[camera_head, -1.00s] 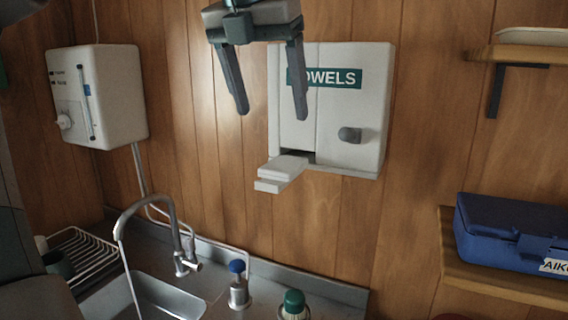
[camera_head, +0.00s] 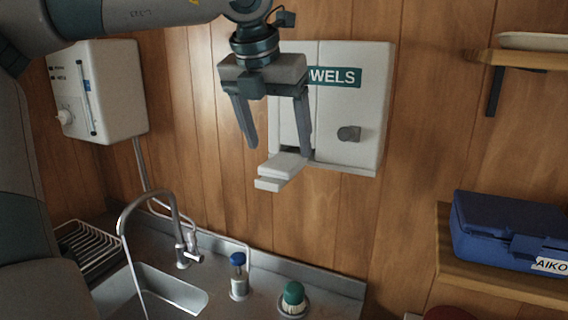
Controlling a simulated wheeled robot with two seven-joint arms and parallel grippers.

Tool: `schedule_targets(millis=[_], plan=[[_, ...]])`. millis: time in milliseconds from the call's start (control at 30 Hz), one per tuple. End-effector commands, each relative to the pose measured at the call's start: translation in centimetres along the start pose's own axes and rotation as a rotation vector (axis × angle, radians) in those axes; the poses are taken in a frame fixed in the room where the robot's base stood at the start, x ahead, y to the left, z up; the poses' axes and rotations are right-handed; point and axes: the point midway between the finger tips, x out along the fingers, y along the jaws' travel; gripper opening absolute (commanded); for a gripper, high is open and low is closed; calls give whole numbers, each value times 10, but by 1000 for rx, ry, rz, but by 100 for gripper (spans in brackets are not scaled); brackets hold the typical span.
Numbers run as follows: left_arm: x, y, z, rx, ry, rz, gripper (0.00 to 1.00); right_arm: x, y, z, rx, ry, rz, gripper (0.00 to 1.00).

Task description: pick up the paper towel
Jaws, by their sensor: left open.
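The paper towel (camera_head: 282,168) is white and folded. It sticks out of the bottom of the white towel dispenser (camera_head: 366,100) on the wooden wall. My left gripper (camera_head: 278,152) hangs pointing down in front of the dispenser. Its two fingers are apart, with nothing held between them. The fingertips are just above the towel in the picture and cover part of the dispenser and its label; I cannot tell the gap in depth. My right gripper is not in view.
A white water heater (camera_head: 112,90) hangs at left. Right are shelves, the lower with a blue case (camera_head: 510,235).

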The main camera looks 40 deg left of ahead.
Motion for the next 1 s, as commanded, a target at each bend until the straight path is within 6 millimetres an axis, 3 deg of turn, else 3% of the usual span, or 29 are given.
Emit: schedule_targets(millis=[233, 433, 933, 967, 1000], plan=[[22, 6, 1, 1, 4, -2, 73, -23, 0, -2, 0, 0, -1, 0], [43, 6, 0, 0, 2, -1, 73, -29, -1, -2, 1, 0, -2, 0], [46, 6, 0, -1, -1, -1, 73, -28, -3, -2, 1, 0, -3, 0], [46, 6, 0, -1, -1, -1, 71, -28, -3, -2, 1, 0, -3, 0], [46, 6, 0, -1, -1, -1, 62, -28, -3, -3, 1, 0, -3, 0]])
